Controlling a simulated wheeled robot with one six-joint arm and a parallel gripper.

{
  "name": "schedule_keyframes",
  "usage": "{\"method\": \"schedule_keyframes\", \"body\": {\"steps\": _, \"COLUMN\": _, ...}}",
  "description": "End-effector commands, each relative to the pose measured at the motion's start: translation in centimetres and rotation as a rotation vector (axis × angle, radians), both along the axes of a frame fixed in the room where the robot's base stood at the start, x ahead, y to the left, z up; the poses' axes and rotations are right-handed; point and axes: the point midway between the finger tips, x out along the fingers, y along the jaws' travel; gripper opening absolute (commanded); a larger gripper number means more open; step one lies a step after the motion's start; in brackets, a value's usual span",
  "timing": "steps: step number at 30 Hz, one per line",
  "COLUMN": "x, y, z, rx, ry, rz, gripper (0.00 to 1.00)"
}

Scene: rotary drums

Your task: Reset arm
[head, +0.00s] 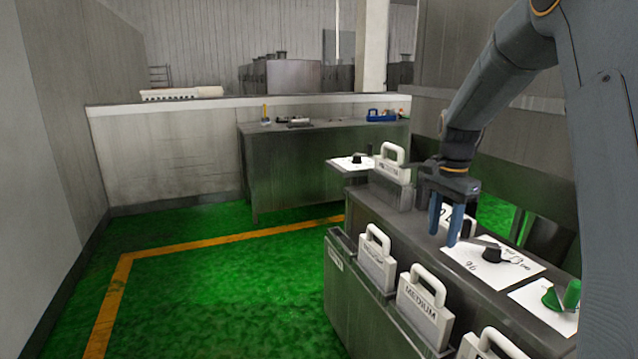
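My gripper (444,232) hangs at the end of my arm, on the right of the head view, with its two blue fingers pointing down. The fingers stand apart with a gap between them, and I see nothing held there. It is above the grey drum station (400,225), just left of a black knob (492,254) on a white card marked with handwriting. I cannot tell how high the fingertips are above the top.
White-handled holders (424,305), some labelled MEDIUM, line the station's front. A green knob (562,295) sits on a card at right. Another holder (392,165) and a black knob (356,159) stand behind. A grey bench (320,160) stands farther back. The green floor (220,285) at left is clear.

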Motion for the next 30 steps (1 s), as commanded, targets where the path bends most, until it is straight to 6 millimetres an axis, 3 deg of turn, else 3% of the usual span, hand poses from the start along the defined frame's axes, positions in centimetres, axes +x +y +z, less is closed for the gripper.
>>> {"method": "schedule_keyframes", "body": {"steps": 9, "x": -11.4, "y": 6.3, "z": -3.1, "rx": -0.001, "ry": -0.002, "rz": 0.518, "gripper": 0.40}}
{"method": "schedule_keyframes", "body": {"steps": 19, "x": -24.0, "y": 10.3, "z": -6.7, "rx": -0.005, "ry": -0.006, "rz": 1.013, "gripper": 0.40}}
{"method": "schedule_keyframes", "body": {"steps": 24, "x": -27.7, "y": 11.0, "z": -7.8, "rx": -0.007, "ry": -0.007, "rz": 1.150, "gripper": 0.40}}
{"method": "schedule_keyframes", "body": {"steps": 30, "x": -28.6, "y": 11.1, "z": -8.1, "rx": -0.007, "ry": -0.007, "rz": 1.188, "gripper": 0.40}}
